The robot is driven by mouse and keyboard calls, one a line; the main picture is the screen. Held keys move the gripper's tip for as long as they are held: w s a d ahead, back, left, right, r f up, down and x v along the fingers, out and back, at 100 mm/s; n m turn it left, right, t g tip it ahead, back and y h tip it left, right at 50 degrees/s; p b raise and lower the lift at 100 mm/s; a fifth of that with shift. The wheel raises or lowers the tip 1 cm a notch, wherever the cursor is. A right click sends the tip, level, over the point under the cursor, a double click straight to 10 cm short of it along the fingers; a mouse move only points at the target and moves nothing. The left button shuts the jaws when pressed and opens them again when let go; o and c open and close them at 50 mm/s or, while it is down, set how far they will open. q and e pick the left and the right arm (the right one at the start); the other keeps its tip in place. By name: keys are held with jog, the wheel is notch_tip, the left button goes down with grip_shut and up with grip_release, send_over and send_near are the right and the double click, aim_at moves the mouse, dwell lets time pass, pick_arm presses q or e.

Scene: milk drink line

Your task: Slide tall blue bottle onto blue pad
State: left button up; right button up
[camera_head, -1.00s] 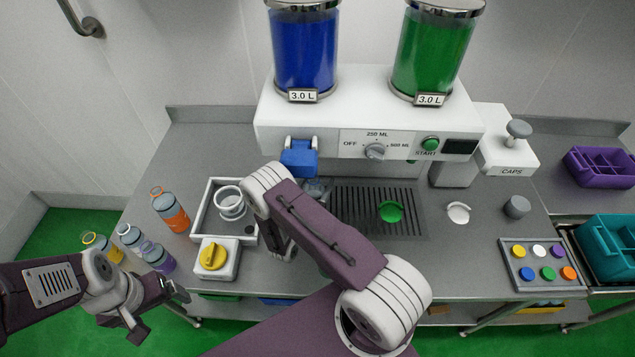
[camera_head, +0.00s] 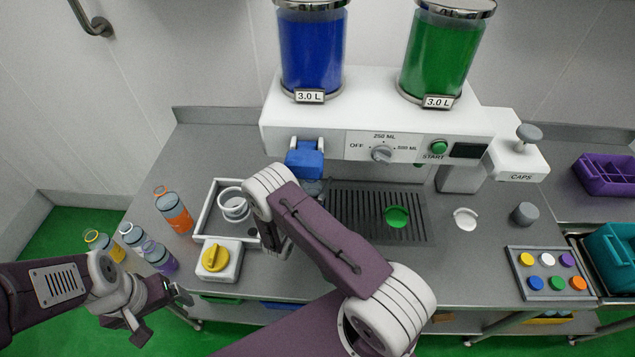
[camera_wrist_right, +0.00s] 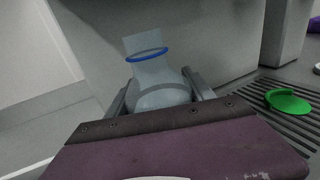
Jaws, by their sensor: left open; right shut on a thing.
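The tall clear bottle with a blue ring (camera_wrist_right: 150,70) stands between the fingers of my right gripper (camera_wrist_right: 160,92) in the right wrist view, and the gripper is shut on it. In the head view, a small part of the bottle (camera_head: 313,188) shows below the blue dispenser spout (camera_head: 304,159); my right arm covers the rest and the right fingertips. I cannot make out a blue pad in either view; the arm or bottle may hide it. My left gripper (camera_head: 162,312) is open and empty in front of the counter's left end.
The dispenser body (camera_head: 275,125) overhangs the grate.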

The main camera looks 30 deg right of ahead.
jog(key=shift+f, duration=0.1)
dwell(0.3)
jog(key=o, duration=1.4)
jog(key=shift+s+a+b, duration=0.2)
jog(key=shift+a+b, duration=0.05)
jog(key=shift+b, duration=0.05)
jog(key=b+v, duration=0.2)
jog(key=v, duration=1.3)
jog(key=shift+s+a, duration=0.1)
jog(key=shift+s, duration=0.15)
